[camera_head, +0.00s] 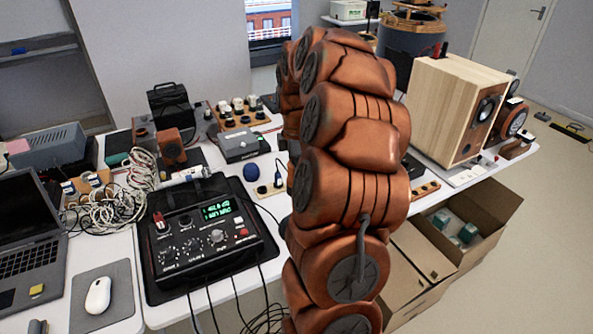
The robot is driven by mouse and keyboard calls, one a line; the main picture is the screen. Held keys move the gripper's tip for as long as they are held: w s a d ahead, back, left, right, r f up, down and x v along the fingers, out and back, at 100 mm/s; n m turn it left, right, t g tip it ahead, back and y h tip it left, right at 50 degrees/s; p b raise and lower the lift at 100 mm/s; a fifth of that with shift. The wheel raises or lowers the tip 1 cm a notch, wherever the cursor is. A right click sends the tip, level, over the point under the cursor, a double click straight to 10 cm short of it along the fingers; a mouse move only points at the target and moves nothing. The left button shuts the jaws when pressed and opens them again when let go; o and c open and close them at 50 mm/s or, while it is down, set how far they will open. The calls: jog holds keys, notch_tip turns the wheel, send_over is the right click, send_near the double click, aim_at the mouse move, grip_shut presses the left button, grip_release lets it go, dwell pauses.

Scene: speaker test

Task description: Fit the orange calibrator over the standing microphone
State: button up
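My orange-brown arm fills the middle of the view, and its gripper is not visible. A small orange-brown block (171,147) with a dark round face stands on the left table; I cannot tell whether it is the calibrator.
A black meter unit (205,238) with a green display, tangled cables (108,203), a laptop (28,240) and a mouse (98,295) crowd the left table. A large wooden speaker (445,105) stands at right, above open cardboard boxes (415,262).

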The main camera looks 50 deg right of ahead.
jog(key=shift+f, duration=0.15)
jog(key=o, duration=1.5)
notch_tip(320, 180, up, 12)
jog(key=shift+r, duration=0.1)
jog(key=shift+a, duration=0.1)
